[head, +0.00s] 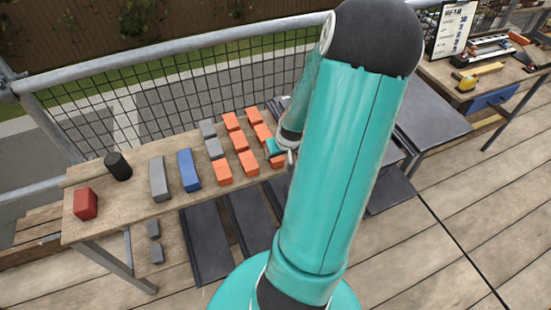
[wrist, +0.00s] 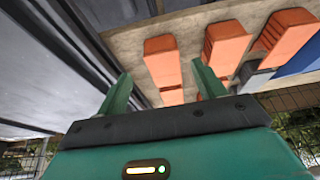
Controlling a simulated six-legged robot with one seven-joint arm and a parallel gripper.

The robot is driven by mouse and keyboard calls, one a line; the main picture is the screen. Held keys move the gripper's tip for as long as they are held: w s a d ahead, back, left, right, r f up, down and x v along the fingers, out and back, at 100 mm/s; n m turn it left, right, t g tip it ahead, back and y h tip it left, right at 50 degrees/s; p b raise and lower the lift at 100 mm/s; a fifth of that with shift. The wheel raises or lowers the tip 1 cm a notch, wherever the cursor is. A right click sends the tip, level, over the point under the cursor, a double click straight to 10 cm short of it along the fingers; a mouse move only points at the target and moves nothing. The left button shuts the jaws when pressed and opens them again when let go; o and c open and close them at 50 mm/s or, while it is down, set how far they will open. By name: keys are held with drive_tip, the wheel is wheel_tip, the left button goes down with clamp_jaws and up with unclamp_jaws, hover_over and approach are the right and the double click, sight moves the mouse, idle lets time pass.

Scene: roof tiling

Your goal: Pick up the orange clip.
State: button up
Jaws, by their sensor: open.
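Several orange clips (head: 239,141) stand in rows on the wooden bench, and they look alike. My gripper (head: 279,152) is at the right end of these rows in the head view, partly hidden by my arm. In the wrist view my gripper (wrist: 160,85) is open, with its two green fingers apart. One orange clip (wrist: 162,60) shows in the gap between the fingers, beyond the tips. Part of another orange clip (wrist: 171,97) shows lower in the gap. I see no contact between fingers and clips.
The bench (head: 135,203) also holds a red block (head: 85,204), a black cylinder (head: 118,166), a long grey block (head: 158,179), a blue block (head: 189,170) and small grey blocks (head: 214,148). A mesh railing (head: 190,95) runs behind. Dark panels (head: 206,245) lie below the bench.

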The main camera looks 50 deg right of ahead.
sight(277, 158)
drive_tip(key=shift+a+x, duration=0.1)
drive_tip(key=shift+x, duration=1.2)
drive_tip(key=shift+a+x, duration=0.15)
drive_tip(key=shift+x, duration=1.2)
drive_tip(key=c, duration=1.3)
